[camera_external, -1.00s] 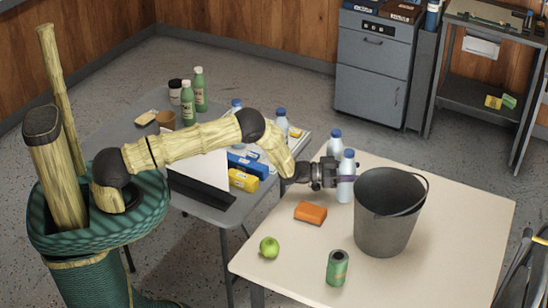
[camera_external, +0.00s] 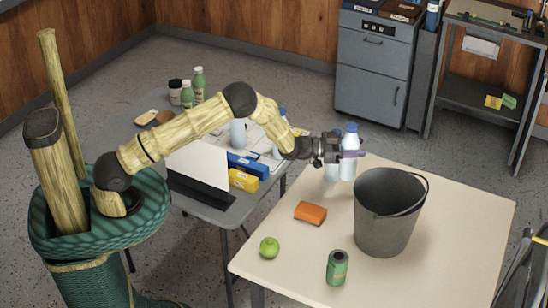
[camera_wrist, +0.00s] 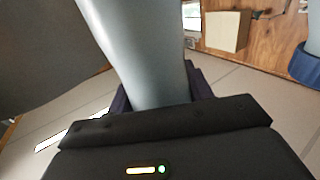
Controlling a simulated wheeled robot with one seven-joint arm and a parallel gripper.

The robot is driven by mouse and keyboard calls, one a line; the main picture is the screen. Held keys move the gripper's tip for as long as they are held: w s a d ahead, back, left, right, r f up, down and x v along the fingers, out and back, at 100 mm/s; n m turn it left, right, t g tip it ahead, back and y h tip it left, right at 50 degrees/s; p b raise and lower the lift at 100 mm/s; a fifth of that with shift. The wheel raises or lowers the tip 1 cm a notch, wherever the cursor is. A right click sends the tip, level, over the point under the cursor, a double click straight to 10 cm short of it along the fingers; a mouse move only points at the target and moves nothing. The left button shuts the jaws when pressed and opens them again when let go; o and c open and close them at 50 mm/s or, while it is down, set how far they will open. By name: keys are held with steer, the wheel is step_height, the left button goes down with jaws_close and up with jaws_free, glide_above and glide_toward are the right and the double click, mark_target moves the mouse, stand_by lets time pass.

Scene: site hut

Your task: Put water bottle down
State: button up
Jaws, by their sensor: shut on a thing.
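My gripper (camera_external: 345,154) is shut on a water bottle (camera_external: 348,170), pale with a blue cap, near the far left edge of the beige table. The bottle is roughly upright and appears held above the tabletop. In the wrist view the bottle's grey-blue body (camera_wrist: 145,50) runs up between the dark fingers, its end out of frame.
On the beige table (camera_external: 450,215) stand a grey bucket (camera_external: 382,215) right of the held bottle, an orange sponge-like block (camera_external: 310,212), a green apple (camera_external: 269,247) and a green can (camera_external: 337,268). The front right tabletop is clear. A cluttered grey table (camera_external: 205,198) stands at left.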

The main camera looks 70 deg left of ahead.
steer(key=shift+r, duration=0.2)
stand_by(0.5)
steer(key=r, duration=1.1)
steer(key=shift+a+r, duration=0.15)
steer(key=shift+a, duration=0.1)
steer(key=s+a+n+y+b, duration=0.15)
steer(key=s+a, duration=0.25)
steer(key=a, duration=0.5)
steer(key=s+a+b, duration=0.2)
steer(key=s+a, duration=0.2)
steer(key=a, duration=0.4)
steer(key=s+a+y+b, duration=0.1)
steer(key=s+a, duration=0.3)
steer(key=a, duration=0.5)
steer(key=s+a+n+y+b, duration=0.1)
steer(key=s+a+b, duration=0.2)
steer(key=s+a, duration=0.8)
steer(key=s+a+n+y+b, duration=0.15)
steer(key=s+a, duration=0.45)
steer(key=s, duration=0.9)
step_height(320, 180, down, 11)
steer(key=m, duration=0.1)
steer(key=shift+w+t, duration=0.3)
steer(key=shift+w, duration=0.05)
steer(key=shift+a, duration=0.1)
